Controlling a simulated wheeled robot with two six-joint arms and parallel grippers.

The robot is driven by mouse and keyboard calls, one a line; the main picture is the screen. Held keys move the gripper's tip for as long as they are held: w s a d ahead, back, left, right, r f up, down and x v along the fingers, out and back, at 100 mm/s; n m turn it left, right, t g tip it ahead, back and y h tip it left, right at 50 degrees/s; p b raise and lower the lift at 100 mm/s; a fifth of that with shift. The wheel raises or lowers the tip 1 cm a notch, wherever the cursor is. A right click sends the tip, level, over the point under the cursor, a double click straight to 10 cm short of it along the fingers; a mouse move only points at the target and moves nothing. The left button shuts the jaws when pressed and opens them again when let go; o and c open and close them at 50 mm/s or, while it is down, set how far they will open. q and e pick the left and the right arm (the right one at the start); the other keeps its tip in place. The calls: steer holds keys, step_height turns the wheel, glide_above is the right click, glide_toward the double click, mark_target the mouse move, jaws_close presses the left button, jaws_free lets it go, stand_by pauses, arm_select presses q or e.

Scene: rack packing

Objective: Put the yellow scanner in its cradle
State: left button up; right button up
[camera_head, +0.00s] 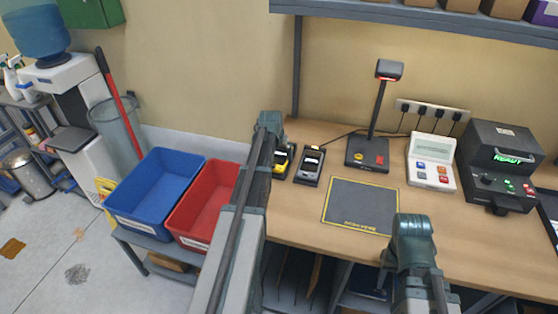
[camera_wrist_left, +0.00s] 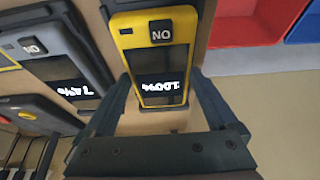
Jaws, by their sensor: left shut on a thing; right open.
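The yellow scanner (camera_head: 283,160) is at the back left of the bench, partly hidden behind my left arm in the head view. In the left wrist view the yellow scanner (camera_wrist_left: 158,60) shows a dark screen and a label reading NO. My left gripper (camera_head: 271,132) is shut on it, with a finger on each side. Dark edges beside the scanner's upper part may be its cradle; I cannot tell whether it is seated. My right gripper (camera_head: 412,228) is open and empty over the bench, right of the dark mat.
A grey scanner (camera_head: 309,163) stands close on the right. A dark mat (camera_head: 360,205), lamp-like stand (camera_head: 367,152), white keypad device (camera_head: 432,160) and black READY machine (camera_head: 503,165) share the bench. Blue (camera_head: 150,205) and red (camera_head: 205,205) bins stand at left.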

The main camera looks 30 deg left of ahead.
arm_select(q)
steer(key=shift+f, duration=0.15)
steer(key=o, duration=1.3)
steer(key=p+v, duration=1.1)
steer(key=v, duration=0.1)
steer(key=shift+s, duration=0.1)
